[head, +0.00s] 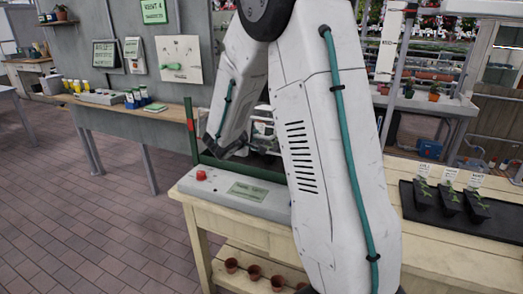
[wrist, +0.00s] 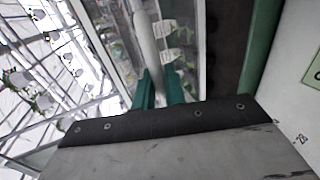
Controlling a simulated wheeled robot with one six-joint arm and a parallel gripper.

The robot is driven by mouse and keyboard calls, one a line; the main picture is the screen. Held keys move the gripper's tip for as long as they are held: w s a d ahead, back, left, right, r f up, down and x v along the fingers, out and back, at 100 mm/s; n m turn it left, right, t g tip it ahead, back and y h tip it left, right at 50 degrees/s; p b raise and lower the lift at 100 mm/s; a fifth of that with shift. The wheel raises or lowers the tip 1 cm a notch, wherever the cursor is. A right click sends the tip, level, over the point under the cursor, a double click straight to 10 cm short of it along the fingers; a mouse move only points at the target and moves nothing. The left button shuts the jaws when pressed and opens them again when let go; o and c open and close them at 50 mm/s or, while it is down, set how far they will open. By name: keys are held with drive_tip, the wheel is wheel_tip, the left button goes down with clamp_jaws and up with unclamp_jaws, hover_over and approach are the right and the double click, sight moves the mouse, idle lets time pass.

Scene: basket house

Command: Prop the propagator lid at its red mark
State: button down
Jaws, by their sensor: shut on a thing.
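The propagator (head: 245,200) stands on the wooden bench, a grey base with a label plate, a red knob and a green rear edge. A green upright post (head: 189,150) at its left bears a red mark (head: 190,125). In the wrist view, my gripper (wrist: 160,90) has its two teal fingers closed about a pale rounded bar (wrist: 146,40), apparently the lid's handle. A clear panel, seemingly the lid (wrist: 105,45), shows beside it, tilted in the picture. In the head view, my arm hides the gripper and most of the lid, so its height against the red mark cannot be told.
A black tray (head: 460,225) with several labelled seedling pots sits on the bench at the right. Several small terracotta pots (head: 253,272) stand on the shelf below. A side table (head: 140,115) with bottles stands behind left. Brick floor at left is clear.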

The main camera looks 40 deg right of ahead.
wheel_tip(320, 180, up, 6)
drive_tip(key=w+d, duration=0.1)
drive_tip(key=d, duration=0.1)
drive_tip(key=shift+d+r, duration=0.25)
drive_tip(key=shift+d, duration=0.05)
drive_tip(key=shift+w, duration=0.1)
drive_tip(key=c, duration=1.5)
unclamp_jaws()
drive_tip(key=shift+c, duration=0.2)
drive_tip(key=v, duration=0.8)
